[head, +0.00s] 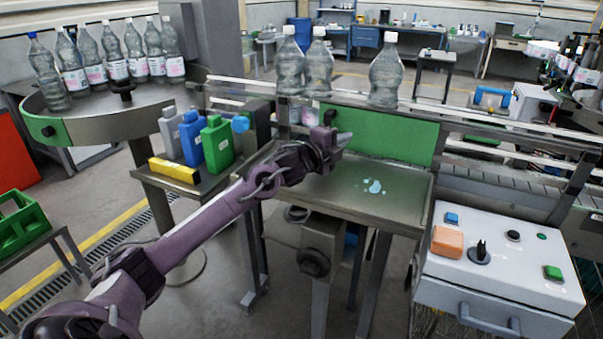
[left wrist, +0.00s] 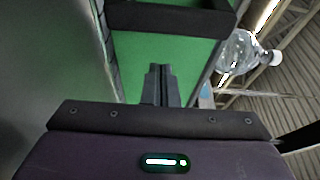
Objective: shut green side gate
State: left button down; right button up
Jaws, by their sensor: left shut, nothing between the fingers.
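The green side gate (head: 395,138) is a flat panel standing upright along the back of the steel table, below the conveyor rail. My left gripper (head: 343,138) is at the panel's left part, with its arm reaching over the table. In the left wrist view the green panel (left wrist: 150,60) fills the upper middle, with a dark bar (left wrist: 170,18) across it. The gripper's fingers (left wrist: 158,84) are together and empty, in front of the green. I cannot tell whether they touch it. My right gripper is not in view.
A small puddle (head: 374,187) lies on the steel table (head: 400,205). Several bottles (head: 386,72) stand behind the gate. Coloured canisters (head: 217,143) stand on a shelf at left. A white control box (head: 500,260) with an orange block (head: 447,241) is at right.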

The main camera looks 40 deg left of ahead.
pick_arm(q)
jog(key=shift+s+d+b, duration=0.2)
jog(key=shift+s+d, duration=0.05)
jog(key=shift+s, duration=0.35)
jog(key=shift+s+d+b, duration=0.2)
jog(key=shift+s+d, duration=0.05)
jog(key=shift+s, duration=0.35)
jog(key=s, duration=0.1)
jog(key=s+a, duration=0.2)
jog(key=shift+f+b, duration=0.25)
jog(key=shift+b, duration=0.15)
jog(key=s+b, duration=0.1)
jog(key=s, duration=0.2)
jog(key=shift+d, duration=0.15)
jog(key=shift+s+a+r, duration=0.1)
jog(key=shift+s+a, duration=0.1)
jog(key=shift+s, duration=0.65)
jog(key=shift+s+a+b, duration=0.1)
jog(key=shift+s+b, duration=0.4)
jog(key=shift+s, duration=1.3)
jog(key=s+a, duration=0.1)
jog(key=s, duration=0.5)
jog(key=shift+r+b, duration=0.2)
jog(key=shift+b, duration=0.15)
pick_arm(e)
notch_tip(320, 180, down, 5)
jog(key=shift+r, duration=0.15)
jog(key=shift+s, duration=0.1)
